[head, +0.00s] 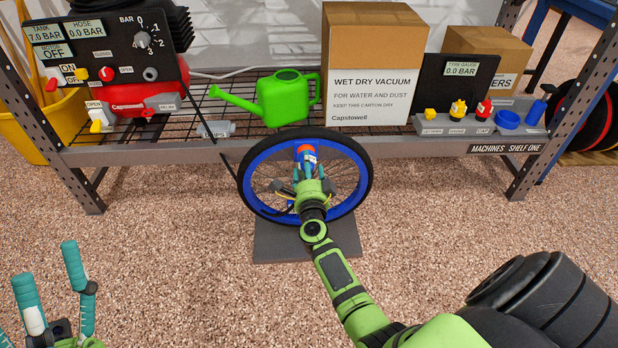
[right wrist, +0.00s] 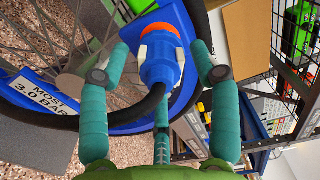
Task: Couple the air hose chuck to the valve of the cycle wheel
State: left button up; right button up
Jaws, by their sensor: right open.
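The cycle wheel (head: 245,185), with a blue rim and black tyre, stands upright on a dark base plate in front of the shelf. The air hose chuck (head: 307,157), blue and white with an orange-red end, is at the wheel's upper middle; it also shows in the right wrist view (right wrist: 160,62). A black hose (right wrist: 132,122) curves away from it. My right gripper (right wrist: 160,75) is open, with its teal fingers on either side of the chuck and gaps visible. The valve is not distinguishable, so I cannot tell whether the chuck is on it. My left gripper (head: 52,280) is open and empty at lower left.
A steel shelf (head: 420,145) behind the wheel holds a red compressor (head: 140,98), a green watering can (head: 285,97), a vacuum carton (head: 372,65) and a tyre gauge (head: 470,80). The compressor display reads hose 0.0 bar. The pebbly floor is clear around the base plate (head: 285,243).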

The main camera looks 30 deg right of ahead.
jog(key=v, duration=1.1)
jog(key=shift+s+a, duration=0.15)
jog(key=shift+s, duration=0.1)
jog(key=shift+r, duration=0.15)
